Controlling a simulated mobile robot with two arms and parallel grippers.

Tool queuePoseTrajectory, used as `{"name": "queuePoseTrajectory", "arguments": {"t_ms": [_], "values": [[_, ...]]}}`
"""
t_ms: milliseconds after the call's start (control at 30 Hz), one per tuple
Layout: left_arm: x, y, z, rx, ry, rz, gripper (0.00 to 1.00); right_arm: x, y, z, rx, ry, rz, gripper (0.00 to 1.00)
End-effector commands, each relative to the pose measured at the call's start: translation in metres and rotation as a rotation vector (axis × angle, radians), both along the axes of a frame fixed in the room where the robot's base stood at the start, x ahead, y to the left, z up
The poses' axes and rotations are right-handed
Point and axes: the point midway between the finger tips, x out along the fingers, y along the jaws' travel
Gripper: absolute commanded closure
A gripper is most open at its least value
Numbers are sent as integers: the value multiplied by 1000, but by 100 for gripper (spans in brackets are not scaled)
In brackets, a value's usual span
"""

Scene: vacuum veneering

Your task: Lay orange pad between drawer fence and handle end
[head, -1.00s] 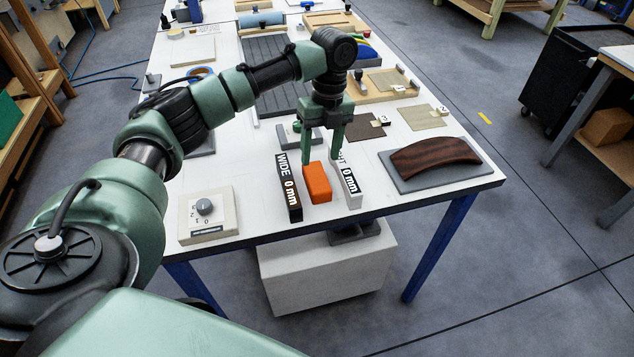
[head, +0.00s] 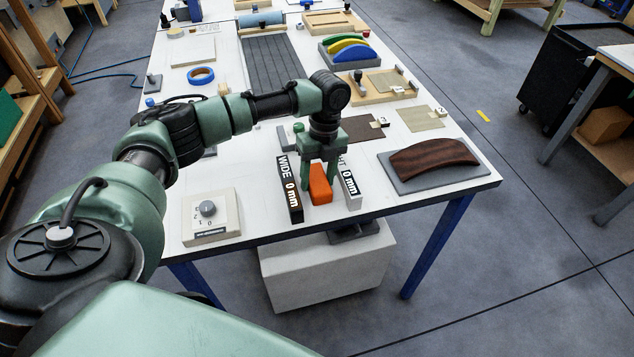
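The orange pad (head: 320,190) lies near the table's front edge. It sits between a dark block (head: 290,190) labelled "WIDE 0 mm" on its left and a light grey block (head: 351,192) with a black "0 mm" label on its right. My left gripper (head: 320,173) points down over the pad's far end, with one green finger on each side of it. The fingers look very close to the pad's sides; whether they press on it I cannot tell. My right gripper is out of view. No drawer fence or handle end can be made out for certain.
A dial box (head: 210,217) stands to the left on the white table (head: 263,222). A curved dark wood piece (head: 433,158) lies on a grey board to the right. Veneer sheets (head: 421,118) and a coloured rack (head: 350,55) lie farther back.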

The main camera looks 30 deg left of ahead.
Motion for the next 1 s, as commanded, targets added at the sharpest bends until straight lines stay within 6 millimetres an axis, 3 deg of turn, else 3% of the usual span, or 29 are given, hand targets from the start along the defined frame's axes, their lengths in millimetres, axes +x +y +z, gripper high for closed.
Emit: {"name": "queuePoseTrajectory", "arguments": {"t_ms": [133,167,400,567,767,1000], "values": [[0,0,1,-1,-1,0,90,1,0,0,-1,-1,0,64],[0,0,1,-1,-1,0,96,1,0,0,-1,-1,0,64],[1,0,2,0,-2,0,97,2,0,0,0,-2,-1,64],[2,0,14,-1,-4,0,97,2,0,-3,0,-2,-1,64],[2,0,50,-2,-6,0,97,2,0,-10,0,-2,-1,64],[2,-1,117,-2,-8,-1,97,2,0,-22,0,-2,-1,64]]}}
